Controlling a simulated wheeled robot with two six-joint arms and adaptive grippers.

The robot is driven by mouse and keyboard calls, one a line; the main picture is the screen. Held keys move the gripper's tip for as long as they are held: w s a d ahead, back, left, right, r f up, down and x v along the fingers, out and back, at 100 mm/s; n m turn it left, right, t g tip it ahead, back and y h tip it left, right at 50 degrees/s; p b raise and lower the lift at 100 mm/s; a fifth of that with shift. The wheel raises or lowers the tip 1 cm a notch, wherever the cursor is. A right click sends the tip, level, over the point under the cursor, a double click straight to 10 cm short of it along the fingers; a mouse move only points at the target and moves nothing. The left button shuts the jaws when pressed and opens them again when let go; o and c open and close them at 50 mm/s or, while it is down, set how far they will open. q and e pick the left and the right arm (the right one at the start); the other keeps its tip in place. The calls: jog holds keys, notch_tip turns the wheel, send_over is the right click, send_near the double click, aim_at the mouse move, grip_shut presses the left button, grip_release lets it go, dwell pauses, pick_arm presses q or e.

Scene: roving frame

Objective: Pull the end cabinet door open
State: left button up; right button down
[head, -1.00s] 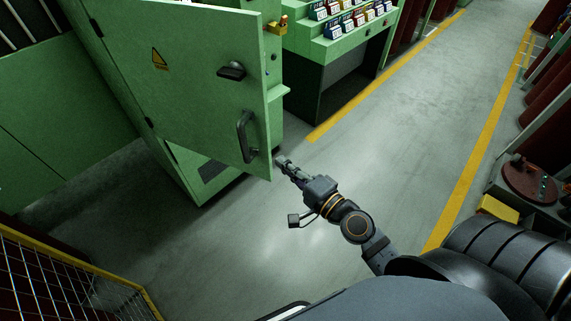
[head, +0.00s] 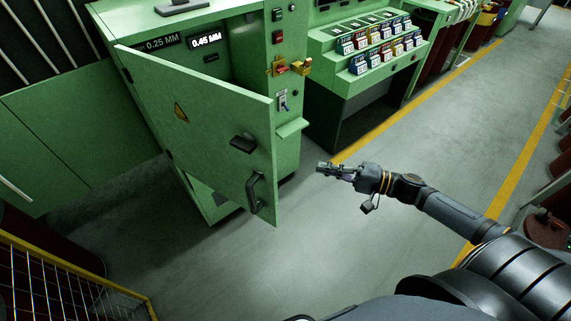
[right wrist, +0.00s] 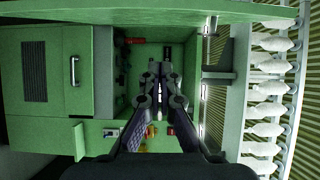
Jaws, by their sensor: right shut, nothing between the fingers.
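The green cabinet door (head: 205,130) stands ajar, swung out from the green cabinet (head: 288,150). It has a yellow warning triangle, a black latch (head: 243,144) and a dark upright pull handle (head: 254,193) near its free edge. My right gripper (head: 323,168) is shut and empty, in the air to the right of the door's free edge, apart from the handle. In the right wrist view its closed fingers (right wrist: 158,100) point at green cabinetry. My left gripper is not in view.
A green console with rows of labelled switches (head: 380,45) stands right of the cabinet. A small green ledge (head: 292,128) sticks out beside the door's edge. A yellow mesh guard (head: 60,280) is at lower left. The grey floor before the door is clear.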

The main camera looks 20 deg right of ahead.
jog(key=w+a+b, duration=0.1)
jog(key=w+a, duration=0.2)
jog(key=a, duration=0.7)
jog(key=shift+w+a+f+b, duration=0.15)
jog(key=shift+w+a+b, duration=0.1)
jog(key=shift+a+b, duration=0.05)
